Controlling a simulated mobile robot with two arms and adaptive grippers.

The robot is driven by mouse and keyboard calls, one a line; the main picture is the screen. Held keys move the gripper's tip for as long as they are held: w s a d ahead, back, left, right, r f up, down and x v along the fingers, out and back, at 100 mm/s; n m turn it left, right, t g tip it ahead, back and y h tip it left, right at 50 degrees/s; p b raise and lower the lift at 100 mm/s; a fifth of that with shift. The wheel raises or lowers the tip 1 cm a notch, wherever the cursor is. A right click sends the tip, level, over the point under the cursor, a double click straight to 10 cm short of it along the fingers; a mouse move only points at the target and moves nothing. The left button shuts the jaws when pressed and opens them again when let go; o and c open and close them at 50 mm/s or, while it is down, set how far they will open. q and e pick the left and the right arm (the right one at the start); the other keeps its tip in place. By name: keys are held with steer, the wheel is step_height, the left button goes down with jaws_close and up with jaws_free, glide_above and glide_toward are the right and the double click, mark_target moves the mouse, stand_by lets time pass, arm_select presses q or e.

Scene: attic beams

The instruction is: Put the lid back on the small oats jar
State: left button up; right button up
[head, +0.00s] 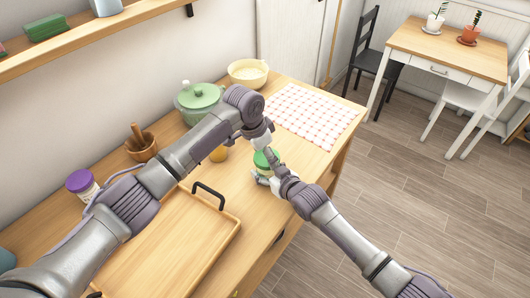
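A small jar with a green lid (263,159) is near the front edge of the wooden counter, right of centre. The lid appears to be at the jar's top; whether it is seated or held just above cannot be told. My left gripper (264,145) reaches down from above, close to the lid. Its fingertips are mostly hidden, so its grip is unclear. My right gripper (265,176) comes in from the lower right, with its fingers beside the jar. They partly cover the jar's body, and whether they close on it is unclear.
A wooden tray (232,226) with dark handles lies in front left. A purple-lidded jar (80,182), a mortar (141,149), an orange item (219,154), a green pot (199,103) and a cream bowl (247,73) stand around. A checkered cloth (315,115) lies clear at right.

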arm_select(q)
steer(key=shift+f, duration=0.4)
steer(key=m+g, duration=0.1)
steer(key=m, duration=0.3)
steer(key=shift+w, duration=0.15)
steer(key=m+g, duration=0.1)
steer(key=m, duration=0.3)
steer(key=shift+w, duration=0.15)
steer(key=m, duration=0.2)
steer(key=m+g, duration=0.1)
steer(key=m, duration=0.4)
steer(key=shift+w+d+r+g, duration=0.1)
steer(key=shift+w+d+g, duration=0.05)
steer(key=shift+w+g, duration=0.15)
steer(key=shift+s+m+y, duration=0.2)
steer(key=shift+m+y, duration=0.1)
steer(key=shift+m, duration=0.4)
steer(key=o, duration=0.7)
steer(key=shift+c, duration=0.2)
